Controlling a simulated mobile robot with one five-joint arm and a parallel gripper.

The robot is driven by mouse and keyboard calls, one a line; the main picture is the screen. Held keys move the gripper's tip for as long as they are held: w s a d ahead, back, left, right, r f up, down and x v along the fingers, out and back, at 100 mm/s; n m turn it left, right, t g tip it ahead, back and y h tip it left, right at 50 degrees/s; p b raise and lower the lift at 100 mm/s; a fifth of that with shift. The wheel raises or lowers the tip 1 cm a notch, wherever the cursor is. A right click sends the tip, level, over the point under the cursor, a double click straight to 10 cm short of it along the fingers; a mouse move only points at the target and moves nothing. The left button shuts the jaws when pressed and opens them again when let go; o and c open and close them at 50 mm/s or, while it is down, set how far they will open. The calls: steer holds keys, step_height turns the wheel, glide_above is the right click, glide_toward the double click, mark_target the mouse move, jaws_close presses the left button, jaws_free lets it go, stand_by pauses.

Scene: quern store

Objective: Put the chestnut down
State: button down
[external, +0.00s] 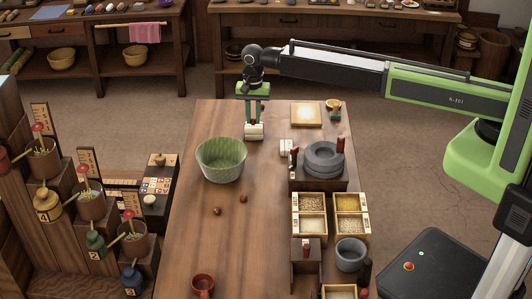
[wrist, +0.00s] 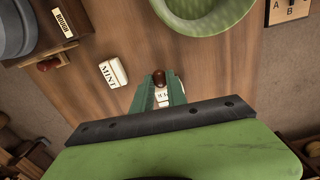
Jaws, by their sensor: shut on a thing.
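My gripper (external: 254,118) is over the far part of the wooden table. In the wrist view its green fingers (wrist: 161,88) are shut on a dark brown chestnut (wrist: 158,76) at their tips. A white lettered block (wrist: 163,98) shows between the fingers, its label partly hidden. In the external view that block (external: 254,132) is just below the fingertips; I cannot tell how large the gap is. The held chestnut cannot be made out there. Two other brown chestnuts (external: 217,211) (external: 243,198) lie on the table nearer the camera.
A green bowl (external: 221,160) stands left of and nearer than my gripper; its rim (wrist: 205,28) shows in the wrist view. A white MINT block (wrist: 113,72) lies beside the fingers. A grey quern (external: 323,158) and grain boxes (external: 310,202) line the right side. The table's left front is mostly clear.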

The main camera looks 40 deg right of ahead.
steer(key=s+a, duration=0.2)
steer(key=a, duration=0.2)
steer(key=b, duration=0.7)
glide_toward(227, 165)
steer(key=shift+n, duration=0.3)
steer(key=s+a+f, duration=0.1)
steer(key=s+f, duration=0.1)
steer(key=shift+s+a+f, duration=0.2)
steer(key=shift+s+a, duration=0.3)
steer(key=shift+a, duration=0.3)
step_height(227, 165, down, 4)
steer(key=b, duration=0.4)
steer(key=shift+f, duration=0.25)
steer(key=shift+r, duration=0.25)
steer(key=shift+f, duration=0.25)
steer(key=c, duration=1.3)
jaws_free()
steer(key=shift+r, duration=0.1)
steer(key=shift+r, duration=0.1)
